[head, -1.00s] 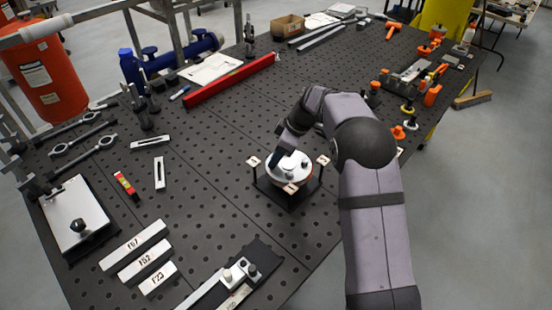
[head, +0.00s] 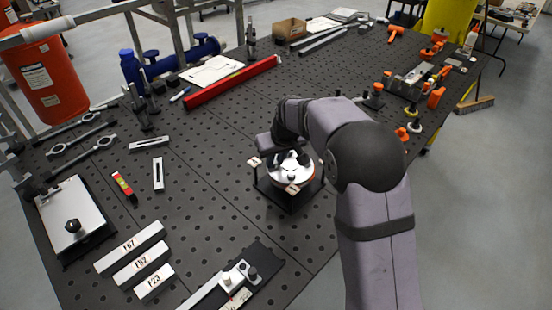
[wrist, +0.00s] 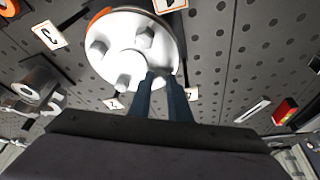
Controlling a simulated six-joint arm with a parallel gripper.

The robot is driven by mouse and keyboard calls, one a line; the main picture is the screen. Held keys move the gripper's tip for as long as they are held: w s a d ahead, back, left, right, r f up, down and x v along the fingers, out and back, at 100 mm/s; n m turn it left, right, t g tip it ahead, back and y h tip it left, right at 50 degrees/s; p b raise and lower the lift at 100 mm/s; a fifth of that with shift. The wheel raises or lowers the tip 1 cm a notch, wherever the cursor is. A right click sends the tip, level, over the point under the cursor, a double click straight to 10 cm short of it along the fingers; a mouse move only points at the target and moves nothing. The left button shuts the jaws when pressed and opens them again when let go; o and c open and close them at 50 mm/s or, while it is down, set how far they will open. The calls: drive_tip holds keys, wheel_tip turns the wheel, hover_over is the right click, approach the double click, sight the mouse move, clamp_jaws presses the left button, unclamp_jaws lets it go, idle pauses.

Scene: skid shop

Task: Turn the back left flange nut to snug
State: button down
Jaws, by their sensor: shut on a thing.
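The round white flange (head: 292,174) sits on a black stand on the perforated table, with a thin orange-red edge below it. In the wrist view the flange (wrist: 125,60) shows several nuts, including one at the left (wrist: 97,50) and one near the fingers (wrist: 123,82). My gripper (wrist: 163,80) reaches down onto the flange's rim side, its two dark fingers close together and shut on a nut that they mostly hide. In the head view my gripper (head: 281,157) is at the back left of the flange, partly hidden by my wrist.
Small marked cards stand around the flange, one at the left (head: 254,161) and one in front (head: 293,189). A red bar (head: 232,82) lies behind. Labelled bars (head: 137,259) and a clamp fixture (head: 238,277) lie in front.

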drive_tip(key=m, duration=0.1)
drive_tip(key=m+h, duration=0.1)
drive_tip(key=m, duration=0.2)
drive_tip(key=shift+a+h+b, duration=0.25)
drive_tip(key=shift+h+b, duration=0.05)
drive_tip(key=shift+b, duration=0.1)
drive_tip(key=shift+a+r+m+h+b, duration=0.1)
drive_tip(key=shift+m+h+b, duration=0.35)
drive_tip(key=shift+m, duration=0.75)
drive_tip(key=shift+r, duration=0.1)
drive_tip(key=c, duration=1.6)
unclamp_jaws()
drive_tip(key=shift+c, duration=0.2)
drive_tip(key=shift+s, duration=0.1)
